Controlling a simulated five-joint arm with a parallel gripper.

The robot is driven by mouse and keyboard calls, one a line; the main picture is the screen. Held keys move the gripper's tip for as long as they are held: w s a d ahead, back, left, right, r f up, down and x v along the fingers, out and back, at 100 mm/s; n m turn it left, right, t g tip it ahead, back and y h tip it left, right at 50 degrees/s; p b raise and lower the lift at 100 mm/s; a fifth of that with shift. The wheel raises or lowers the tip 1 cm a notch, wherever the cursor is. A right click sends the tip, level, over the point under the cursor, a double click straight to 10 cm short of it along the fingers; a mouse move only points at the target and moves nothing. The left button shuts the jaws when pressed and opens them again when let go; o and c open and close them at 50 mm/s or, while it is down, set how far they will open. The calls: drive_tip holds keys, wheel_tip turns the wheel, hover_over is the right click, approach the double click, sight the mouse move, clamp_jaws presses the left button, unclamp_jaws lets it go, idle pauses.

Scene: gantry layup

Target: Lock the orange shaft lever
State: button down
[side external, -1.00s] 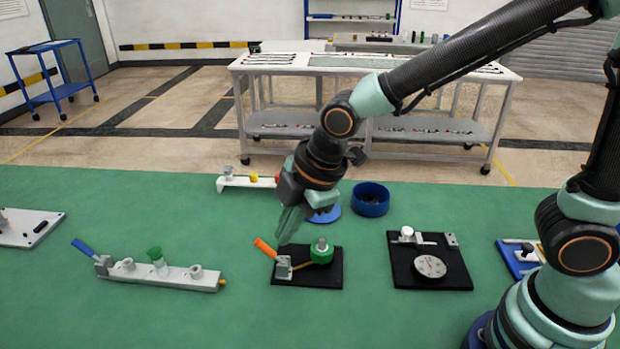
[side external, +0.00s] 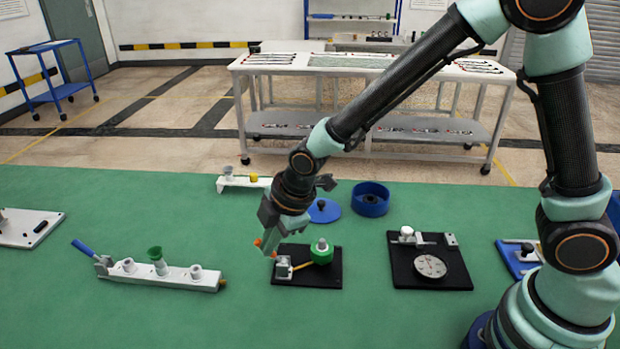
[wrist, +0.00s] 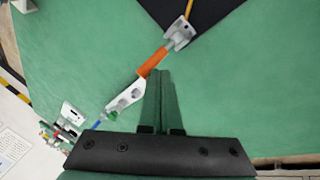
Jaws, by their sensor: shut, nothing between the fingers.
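The orange lever (wrist: 153,62) sticks out from a grey clamp bracket (side external: 283,267) on a black plate (side external: 316,278). In the side view my gripper covers its middle, and only orange bits (side external: 258,242) show on either side. A yellow-brown shaft and a green round collar (side external: 321,252) lie to the right of the bracket. My gripper (side external: 267,249) is shut and empty, its fingers pointing down at the lever. In the wrist view the fingertips (wrist: 160,73) are right beside the lever; I cannot tell whether they touch it.
A white rail (side external: 175,278) with a blue lever (side external: 82,247) and a green funnel-like piece lies to the left. A black plate with a round dial (side external: 430,266) lies to the right. A blue bowl (side external: 370,200) and a blue disc (side external: 324,211) stand behind. Green table is bare in front.

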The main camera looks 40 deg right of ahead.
drive_tip(key=shift+w+a, duration=0.1)
idle(0.3)
drive_tip(key=shift+g, duration=0.7)
drive_tip(key=shift+w+a+f, duration=1.45)
drive_tip(key=shift+a+f, duration=0.05)
drive_tip(key=shift+s+d, duration=0.1)
drive_tip(key=shift+s+d+r, duration=0.2)
drive_tip(key=shift+s+d, duration=0.25)
